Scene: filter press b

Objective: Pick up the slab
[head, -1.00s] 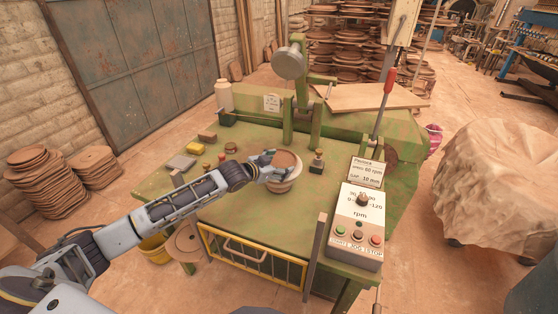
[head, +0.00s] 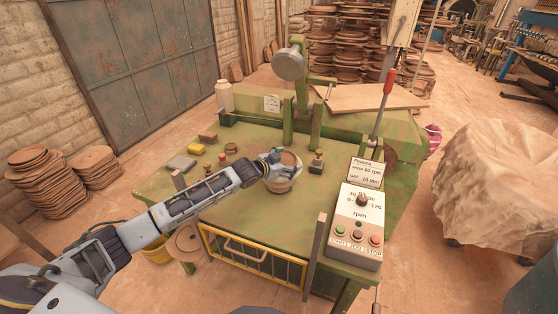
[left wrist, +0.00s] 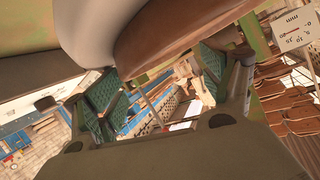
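A round brown clay slab (head: 290,160) sits on top of a pale round block (head: 284,184) on the green press table (head: 240,205). My left gripper (head: 277,157) is at the left side of the slab and partly covers it in the head view. In the left wrist view the slab's brown rim (left wrist: 170,35) fills the top, beside the pale block (left wrist: 88,22). My left gripper also shows there (left wrist: 158,90), its two green-padded fingers wide apart with background visible between them. I cannot tell whether a finger touches the slab. My right gripper is out of view.
A control box (head: 357,225) with a dial and buttons stands at the table's right front. A sponge (head: 195,149) and several small items lie at the back left. A green press arm (head: 302,95) rises behind the slab.

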